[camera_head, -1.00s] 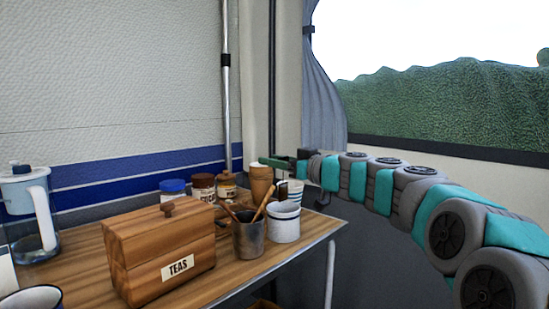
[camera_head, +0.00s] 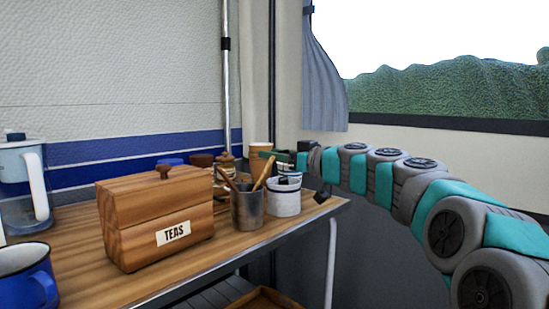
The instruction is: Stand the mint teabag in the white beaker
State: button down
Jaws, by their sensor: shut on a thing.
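The white beaker (camera_head: 284,200) stands near the right end of the wooden table, just right of a metal pot. A small dark shape shows at its mouth; I cannot tell what it is. My gripper (camera_head: 268,156) is at the end of the arm, above and behind the beaker, pointing left. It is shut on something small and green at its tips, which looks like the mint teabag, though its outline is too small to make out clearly. The gripper is apart from the beaker's rim.
A wooden TEAS box (camera_head: 157,222) stands left of the metal pot (camera_head: 247,209), which holds wooden utensils. Brown cups (camera_head: 260,149) and jars (camera_head: 201,160) stand behind. A blue mug (camera_head: 22,278) and a clear jug (camera_head: 22,185) are at the left. The table's front strip is clear.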

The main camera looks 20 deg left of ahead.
jog(key=shift+f+b, duration=0.35)
jog(key=shift+f, duration=0.05)
jog(key=shift+c, duration=1.8)
grip_release()
jog(key=b+v, duration=0.1)
jog(key=v, duration=0.6)
jog(key=shift+s+d, duration=0.2)
jog(key=shift+d, duration=0.2)
